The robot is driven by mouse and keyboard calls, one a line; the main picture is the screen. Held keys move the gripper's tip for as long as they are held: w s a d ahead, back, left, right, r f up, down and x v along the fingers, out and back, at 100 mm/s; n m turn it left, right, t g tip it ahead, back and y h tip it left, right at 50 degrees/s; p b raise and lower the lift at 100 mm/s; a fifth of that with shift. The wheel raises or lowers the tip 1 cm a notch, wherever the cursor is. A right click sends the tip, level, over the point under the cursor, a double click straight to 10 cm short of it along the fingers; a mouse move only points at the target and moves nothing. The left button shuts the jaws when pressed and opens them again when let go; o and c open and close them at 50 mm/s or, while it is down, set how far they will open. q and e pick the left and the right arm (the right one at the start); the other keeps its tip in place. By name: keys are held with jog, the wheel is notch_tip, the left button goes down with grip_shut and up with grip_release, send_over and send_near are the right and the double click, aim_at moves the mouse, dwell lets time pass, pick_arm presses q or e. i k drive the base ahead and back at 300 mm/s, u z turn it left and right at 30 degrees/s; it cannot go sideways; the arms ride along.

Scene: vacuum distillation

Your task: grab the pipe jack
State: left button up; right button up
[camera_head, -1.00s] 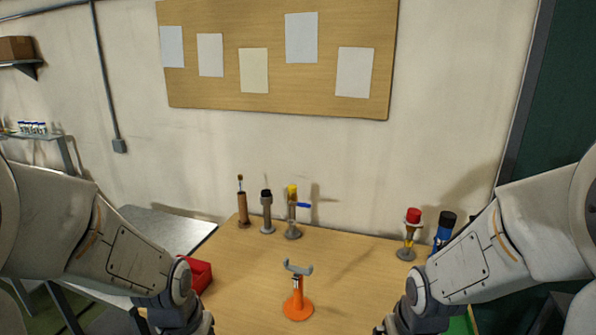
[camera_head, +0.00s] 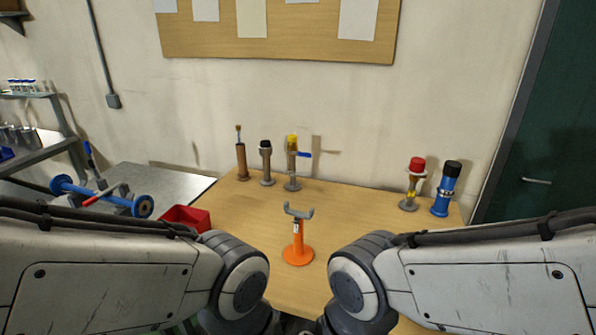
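The pipe jack (camera_head: 297,240) stands upright on the wooden table, in the middle of the head view. It has an orange round base and post and a grey forked cradle on top. Nothing touches it. My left arm comes in from the left and my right arm from the right. Both arms end at the bottom edge of the picture, on the near side of the jack. The fingers of both grippers are out of view.
Along the table's back stand a brown cylinder (camera_head: 242,160), a grey black-capped piece (camera_head: 266,164), a yellow-topped valve (camera_head: 292,165), a red-topped piece (camera_head: 412,184) and a blue cylinder (camera_head: 446,190). A red bin (camera_head: 187,217) is at left. The table (camera_head: 350,205) around the jack is clear.

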aim_at(297, 255)
jog(key=i, duration=1.15)
